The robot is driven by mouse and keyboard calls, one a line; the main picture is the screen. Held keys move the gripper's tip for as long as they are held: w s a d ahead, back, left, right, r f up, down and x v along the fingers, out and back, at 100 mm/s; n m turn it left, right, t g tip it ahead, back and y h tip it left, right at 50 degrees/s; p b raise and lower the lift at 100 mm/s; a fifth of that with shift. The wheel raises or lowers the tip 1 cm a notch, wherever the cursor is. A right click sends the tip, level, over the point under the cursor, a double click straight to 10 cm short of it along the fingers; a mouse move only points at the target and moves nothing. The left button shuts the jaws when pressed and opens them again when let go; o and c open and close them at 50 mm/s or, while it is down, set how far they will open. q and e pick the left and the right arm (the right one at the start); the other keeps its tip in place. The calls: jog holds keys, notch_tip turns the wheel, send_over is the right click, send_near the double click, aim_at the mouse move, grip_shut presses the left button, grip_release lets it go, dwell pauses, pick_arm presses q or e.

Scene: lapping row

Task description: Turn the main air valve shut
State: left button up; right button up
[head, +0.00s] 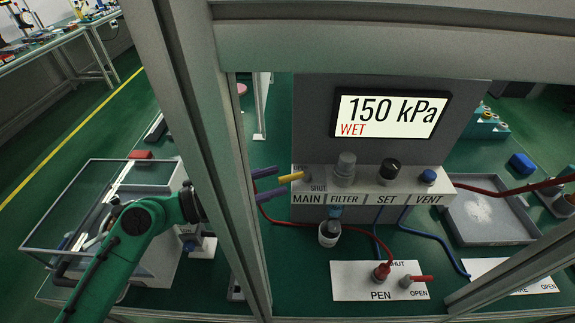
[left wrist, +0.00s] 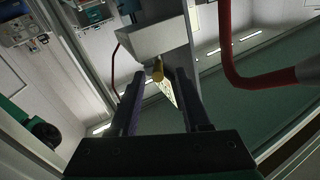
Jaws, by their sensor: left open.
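The main air valve's yellow lever (head: 290,177) sticks out to the left from the white panel above the MAIN label (head: 307,198). A small SHUT mark (head: 318,188) is printed to the right of the lever. My left gripper (head: 277,183) is open, with its purple fingers at the lever's free end. In the left wrist view the yellow lever (left wrist: 158,72) shows between the tips of my left gripper (left wrist: 157,80). I cannot tell whether a finger touches it. The valve body is hard to make out. My right gripper is not in view.
A grey frame post (head: 205,130) stands beside my left arm. The display (head: 390,115) reads 150 kPa and WET. FILTER, SET and VENT knobs line the panel (head: 460,198). A red hose (head: 300,224) runs below. The PEN valve (head: 380,272) has a red lever (head: 421,278).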

aim_at(287, 177)
pick_arm(q)
jog(key=x, duration=0.1)
jog(key=p+x, duration=0.1)
jog(key=x, duration=0.1)
jog(key=shift+d+r, duration=0.1)
jog(key=shift+r, duration=0.2)
jog(key=shift+d+f, duration=0.2)
jog(key=shift+d, duration=0.25)
jog(key=shift+a+f, duration=0.1)
jog(key=shift+c, duration=0.4)
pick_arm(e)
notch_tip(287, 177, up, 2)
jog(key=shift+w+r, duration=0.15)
